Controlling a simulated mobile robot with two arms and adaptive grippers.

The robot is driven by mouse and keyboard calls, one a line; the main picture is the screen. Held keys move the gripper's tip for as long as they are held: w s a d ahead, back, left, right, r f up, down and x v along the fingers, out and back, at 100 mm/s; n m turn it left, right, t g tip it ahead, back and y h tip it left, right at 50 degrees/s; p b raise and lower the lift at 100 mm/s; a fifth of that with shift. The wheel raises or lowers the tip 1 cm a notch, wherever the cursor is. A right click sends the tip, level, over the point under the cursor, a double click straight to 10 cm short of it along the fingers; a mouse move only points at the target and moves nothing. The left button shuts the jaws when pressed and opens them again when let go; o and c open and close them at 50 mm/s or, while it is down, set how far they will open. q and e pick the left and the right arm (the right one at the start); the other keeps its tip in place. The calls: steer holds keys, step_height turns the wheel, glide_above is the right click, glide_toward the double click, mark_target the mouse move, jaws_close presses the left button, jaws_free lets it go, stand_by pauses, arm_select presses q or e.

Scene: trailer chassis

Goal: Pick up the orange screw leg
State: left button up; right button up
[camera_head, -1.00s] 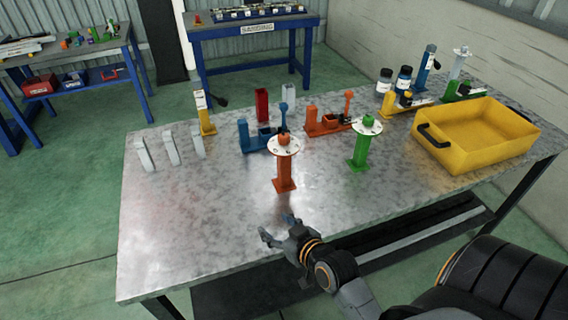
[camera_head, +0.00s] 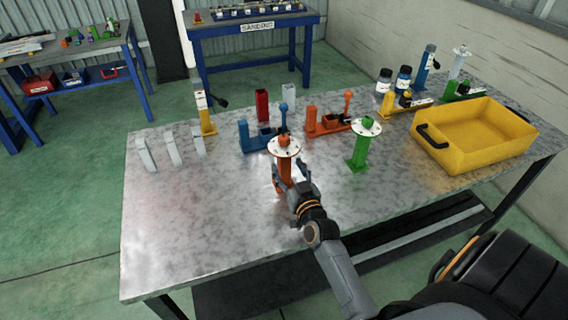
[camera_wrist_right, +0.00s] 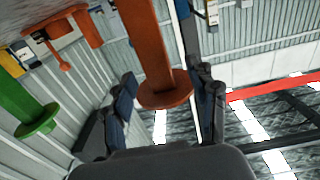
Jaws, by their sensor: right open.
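The orange screw leg (camera_head: 285,160) stands upright near the table's middle, with a white round plate and an orange knob on top. My right gripper (camera_head: 289,178) is at its lower post in the head view, with a finger on either side. In the right wrist view the orange post and round flange (camera_wrist_right: 163,88) lie between the two open fingers of the gripper (camera_wrist_right: 165,105). I see a gap to the left finger; whether the right finger touches is unclear. The leg's base is partly hidden by the gripper in the head view. My left gripper is not in view.
A green screw leg (camera_head: 361,150) stands to the right, and a yellow bin (camera_head: 470,155) beyond it. Blue (camera_head: 258,138) and orange (camera_head: 327,122) parts stand behind the leg. Several grey blocks stand at the left. The front left of the metal table (camera_head: 190,230) is clear.

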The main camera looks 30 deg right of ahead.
mark_target(286, 161)
steer(key=shift+d+p+x, duration=0.1)
steer(key=shift+p+x, duration=0.2)
steer(key=shift+x, duration=1.05)
steer(key=shift+d+p+x, duration=0.15)
steer(key=shift+p+x, duration=0.15)
steer(key=shift+x, duration=1.1)
steer(key=shift+s+f, duration=0.1)
jaws_close()
